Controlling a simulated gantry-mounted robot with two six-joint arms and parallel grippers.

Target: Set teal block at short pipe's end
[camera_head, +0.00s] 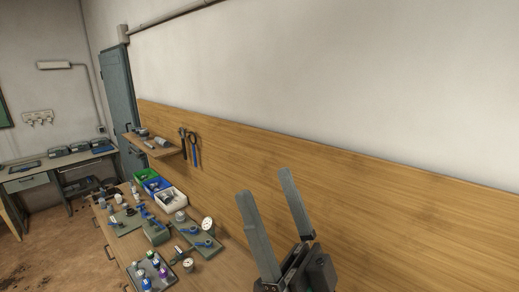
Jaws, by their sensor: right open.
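My right gripper (264,184) rises from the bottom of the head view with its two long grey fingers spread apart. It is open, with nothing between the fingers, and appears in front of the wooden wall panel. My left gripper is not in view. On the workbench at lower left stands a grey-green block-like part (156,232), but I cannot tell whether it is the teal block. Small parts with blue handles lie around it. I cannot pick out the short pipe or its end at this size.
A dark tray (133,271) holds several bottles at the bench's front. Green, blue and white bins (171,200) stand along the panel. A grey-green plate (208,248) carries fittings. A wooden shelf (158,152) and hanging tools (194,148) are on the panel.

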